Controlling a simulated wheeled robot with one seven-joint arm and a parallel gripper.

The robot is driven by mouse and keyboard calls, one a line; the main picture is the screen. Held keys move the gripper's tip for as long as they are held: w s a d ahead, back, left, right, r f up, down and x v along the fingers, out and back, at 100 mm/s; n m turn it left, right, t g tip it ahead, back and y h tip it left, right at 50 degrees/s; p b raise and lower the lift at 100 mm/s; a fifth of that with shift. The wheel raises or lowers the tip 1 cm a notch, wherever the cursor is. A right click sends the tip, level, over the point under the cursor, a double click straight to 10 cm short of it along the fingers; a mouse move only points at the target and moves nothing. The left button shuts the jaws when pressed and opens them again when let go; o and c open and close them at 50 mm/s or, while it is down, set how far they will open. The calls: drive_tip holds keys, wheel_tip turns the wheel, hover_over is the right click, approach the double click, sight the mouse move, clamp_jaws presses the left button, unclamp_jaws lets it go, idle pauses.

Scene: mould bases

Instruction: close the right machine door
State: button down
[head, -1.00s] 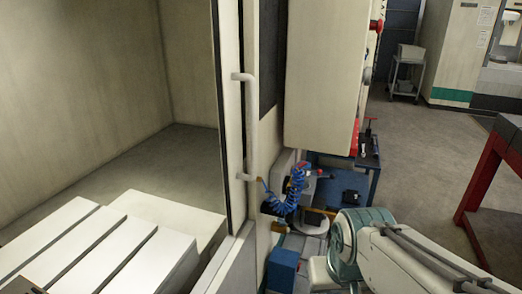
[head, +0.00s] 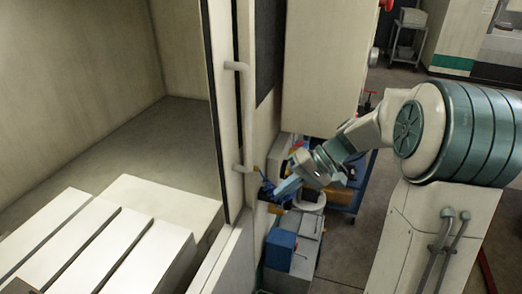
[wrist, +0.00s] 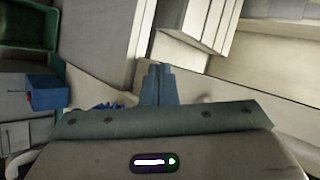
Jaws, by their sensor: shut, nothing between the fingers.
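The right machine door (head: 228,100) is a pale panel edge right of the open machine interior in the head view. Its white vertical bar handle (head: 246,120) stands out from it. The doorway to its left is open. My gripper (head: 284,189) is just right of the handle's lower end and apart from it, pointing left. In the wrist view its two blue fingers (wrist: 158,72) are together with nothing between them. I cannot surely pick out the handle in the wrist view.
White slotted blocks (head: 110,235) lie inside the machine. A pale cabinet (head: 325,70) hangs right of the door. A blue box (head: 281,249) stands below my gripper; it also shows in the wrist view (wrist: 45,92). Open floor lies at the right, with a cart (head: 408,35) behind.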

drive_tip(key=w+d+r+t+y+p, duration=0.1)
drive_tip(key=w+d+r+t+y, duration=0.1)
drive_tip(key=w+d+y, duration=0.3)
drive_tip(key=w+d+r+t+y+p, duration=0.1)
drive_tip(key=w+r+y, duration=0.1)
drive_tip(key=w, duration=0.4)
drive_tip(key=s+a+f+p, duration=0.2)
drive_tip(key=a+p, duration=0.3)
drive_tip(key=a, duration=0.6)
drive_tip(key=shift+n, duration=0.3)
drive_tip(key=shift+s+a+f, duration=0.1)
drive_tip(key=shift+f, duration=0.05)
